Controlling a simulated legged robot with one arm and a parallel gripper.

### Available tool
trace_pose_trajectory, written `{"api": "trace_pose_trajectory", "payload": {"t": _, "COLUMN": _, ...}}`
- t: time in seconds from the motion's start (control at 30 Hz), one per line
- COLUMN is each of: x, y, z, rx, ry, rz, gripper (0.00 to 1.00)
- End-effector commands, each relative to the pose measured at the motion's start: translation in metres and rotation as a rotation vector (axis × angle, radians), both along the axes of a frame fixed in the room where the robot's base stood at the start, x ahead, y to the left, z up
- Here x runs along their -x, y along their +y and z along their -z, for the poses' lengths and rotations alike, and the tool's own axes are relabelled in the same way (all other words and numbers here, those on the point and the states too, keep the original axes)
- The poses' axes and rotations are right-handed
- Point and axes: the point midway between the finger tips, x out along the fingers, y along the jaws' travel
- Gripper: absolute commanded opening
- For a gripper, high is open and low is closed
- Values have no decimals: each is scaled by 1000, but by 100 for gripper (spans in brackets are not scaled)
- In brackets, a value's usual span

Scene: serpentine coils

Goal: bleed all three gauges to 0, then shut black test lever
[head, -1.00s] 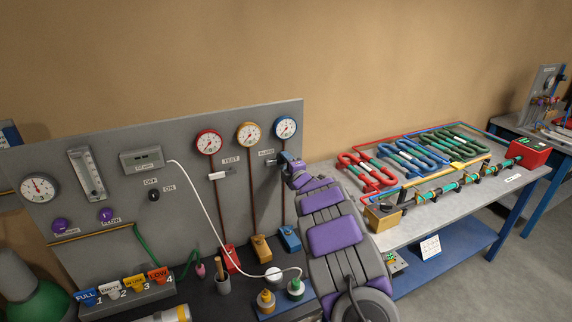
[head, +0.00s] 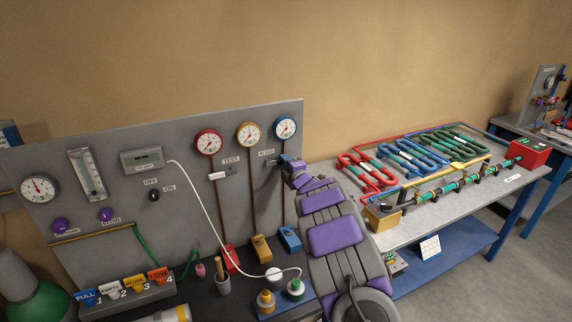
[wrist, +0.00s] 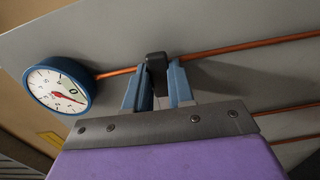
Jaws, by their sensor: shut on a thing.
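Three gauges stand in a row on the grey panel: red-rimmed (head: 208,142), yellow-rimmed (head: 248,135) and blue-rimmed (head: 285,128). Their needle readings are too small to tell in the head view. The blue gauge also shows in the wrist view (wrist: 58,88), tilted, with its red needle pointing to the lower right; its exact value is unclear. My gripper (head: 284,161) is at the panel below the blue gauge, beside the BLEED label. In the wrist view its blue fingers (wrist: 155,90) are shut on a black handle (wrist: 156,66). A pale lever (head: 221,173) sits under the TEST label.
Brown pipes run down from the gauges to red, yellow and blue blocks (head: 260,248) on the bench. A white hose (head: 205,205) hangs across the panel. A table with coloured coils (head: 410,160) stands at the right, beside my arm.

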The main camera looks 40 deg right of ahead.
Motion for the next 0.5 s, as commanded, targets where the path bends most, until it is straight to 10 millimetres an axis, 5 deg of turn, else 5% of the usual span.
{"api": "trace_pose_trajectory", "payload": {"t": 0.5, "x": 0, "y": 0, "z": 2, "rx": 61, "ry": 24, "rz": -1, "gripper": 0}}
